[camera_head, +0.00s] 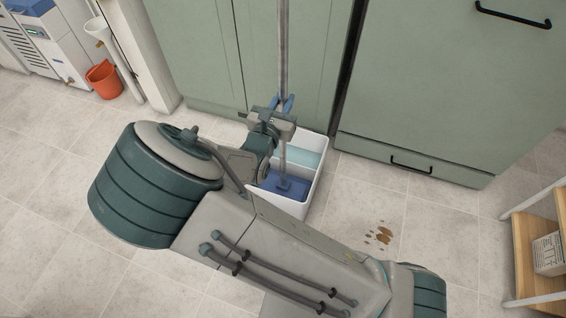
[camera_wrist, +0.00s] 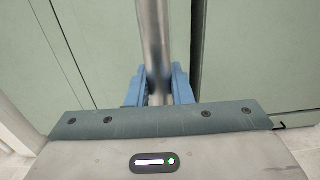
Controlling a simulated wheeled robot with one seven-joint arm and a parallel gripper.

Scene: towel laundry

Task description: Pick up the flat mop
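The flat mop has a grey metal pole (camera_head: 282,45) that stands nearly upright. Its blue mop head (camera_head: 284,186) sits in the near compartment of a white two-part bucket (camera_head: 318,172). My gripper (camera_head: 282,104) is at the pole above the bucket, with one blue finger on each side. In the wrist view, the pole (camera_wrist: 155,40) runs between the fingers of my gripper (camera_wrist: 159,88), which lie close against it with no clear gap. The near left part of the bucket is hidden behind my arm.
Green cabinets (camera_head: 430,75) stand right behind the bucket. Brown stains (camera_head: 380,234) lie on the tiled floor to its right. A wooden shelf (camera_head: 535,262) stands at the far right. An orange bucket (camera_head: 103,80) is at the upper left. The floor at left is clear.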

